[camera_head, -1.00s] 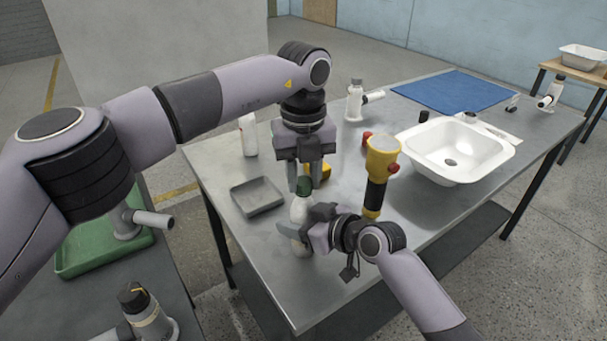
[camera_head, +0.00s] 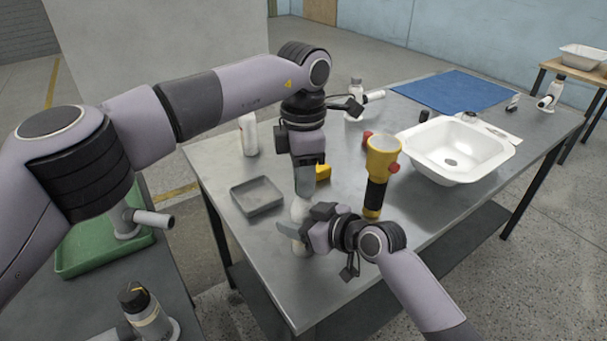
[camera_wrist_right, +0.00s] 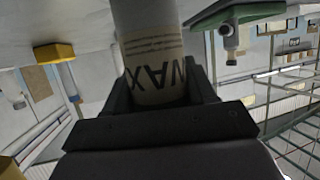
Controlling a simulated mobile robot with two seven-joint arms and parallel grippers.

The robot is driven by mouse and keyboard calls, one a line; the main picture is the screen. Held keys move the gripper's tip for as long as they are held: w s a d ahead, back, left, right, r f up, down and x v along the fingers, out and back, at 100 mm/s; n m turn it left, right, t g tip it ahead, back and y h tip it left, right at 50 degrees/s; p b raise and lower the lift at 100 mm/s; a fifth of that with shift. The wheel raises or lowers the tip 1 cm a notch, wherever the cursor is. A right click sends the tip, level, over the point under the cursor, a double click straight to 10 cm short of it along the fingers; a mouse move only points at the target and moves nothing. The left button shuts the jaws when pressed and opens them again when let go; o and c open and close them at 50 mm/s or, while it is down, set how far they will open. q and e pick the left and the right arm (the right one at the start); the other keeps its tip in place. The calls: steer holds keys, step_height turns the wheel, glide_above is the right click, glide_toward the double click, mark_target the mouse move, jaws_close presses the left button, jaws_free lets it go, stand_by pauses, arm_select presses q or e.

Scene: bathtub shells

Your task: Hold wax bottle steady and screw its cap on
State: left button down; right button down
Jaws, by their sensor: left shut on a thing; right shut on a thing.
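The white wax bottle (camera_head: 299,211) stands upright near the front left of the metal table. It also shows in the right wrist view, where its label (camera_wrist_right: 155,70) reads WAX upside down. My right gripper (camera_head: 297,235) is shut around the bottle from the right side, with its fingers on either side of the body. My left gripper (camera_head: 304,190) points straight down over the bottle's top, seen edge-on. It is shut on the cap, which its fingers hide in the head view. How far the cap sits on the thread cannot be seen.
A grey tray (camera_head: 257,196) lies left of the bottle. A yellow and black torch-like tool (camera_head: 376,190) stands close on the right. A white basin (camera_head: 455,150), a blue mat (camera_head: 455,91) and another white bottle (camera_head: 248,134) are farther back.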

arm_select(q)
steer(key=shift+m, duration=1)
steer(key=c, duration=0.7)
jaws_free()
steer(key=shift+c, duration=0.2)
step_height(320, 180, up, 12)
arm_select(e)
steer(key=shift+c, duration=1.4)
jaws_free()
steer(key=shift+d, duration=0.1)
